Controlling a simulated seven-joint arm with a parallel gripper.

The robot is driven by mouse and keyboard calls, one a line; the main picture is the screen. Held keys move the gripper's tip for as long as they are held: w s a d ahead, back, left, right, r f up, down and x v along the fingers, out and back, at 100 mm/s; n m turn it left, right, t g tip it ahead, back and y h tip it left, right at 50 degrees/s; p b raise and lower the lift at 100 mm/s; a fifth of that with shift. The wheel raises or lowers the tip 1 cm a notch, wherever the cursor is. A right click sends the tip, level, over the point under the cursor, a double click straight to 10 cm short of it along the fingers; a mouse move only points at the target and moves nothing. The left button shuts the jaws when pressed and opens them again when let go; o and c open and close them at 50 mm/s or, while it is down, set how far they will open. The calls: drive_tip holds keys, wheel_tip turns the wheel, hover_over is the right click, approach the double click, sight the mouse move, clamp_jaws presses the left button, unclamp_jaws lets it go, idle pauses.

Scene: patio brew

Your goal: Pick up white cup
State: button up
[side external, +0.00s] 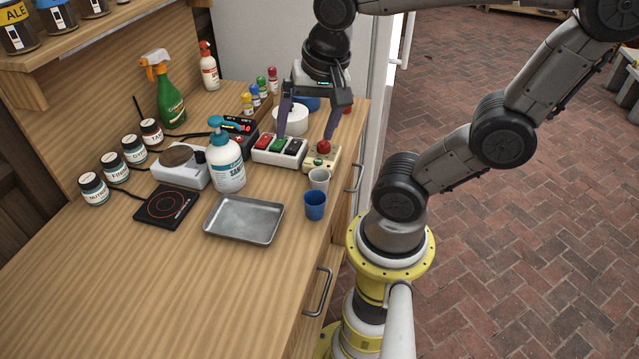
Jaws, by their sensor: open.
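The white cup (319,180) stands upright on the wooden counter near its right edge, just behind a blue cup (315,205). In this view the two cups are very close, and I cannot tell whether they touch. My gripper (306,136) is open, its fingers pointing down above a switch box with red, green and dark buttons (279,149) and a small cream box with a red knob (322,155). The gripper is behind and above the white cup, apart from it. Nothing shows between the fingers as held.
A metal tray (243,219) lies left of the cups. A blue-topped pump bottle (226,160), a hot plate (166,206), a scale (181,166) and several labelled jars (94,189) stand further left. A green spray bottle (165,95) is at the back. The front counter is clear.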

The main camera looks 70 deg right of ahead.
drive_tip(key=d+f+m+g, duration=0.3)
drive_tip(key=d+m, duration=0.2)
hover_over(319, 177)
drive_tip(key=a, duration=0.2)
wheel_tip(319, 177, down, 9)
drive_tip(key=shift+s+f, duration=0.15)
drive_tip(key=shift+f, duration=0.05)
drive_tip(key=f, duration=0.4)
drive_tip(key=shift+s, duration=0.2)
drive_tip(key=shift+d+f, duration=0.15)
drive_tip(key=shift+f, duration=0.45)
drive_tip(key=c, duration=1.4)
drive_tip(key=shift+r, duration=0.1)
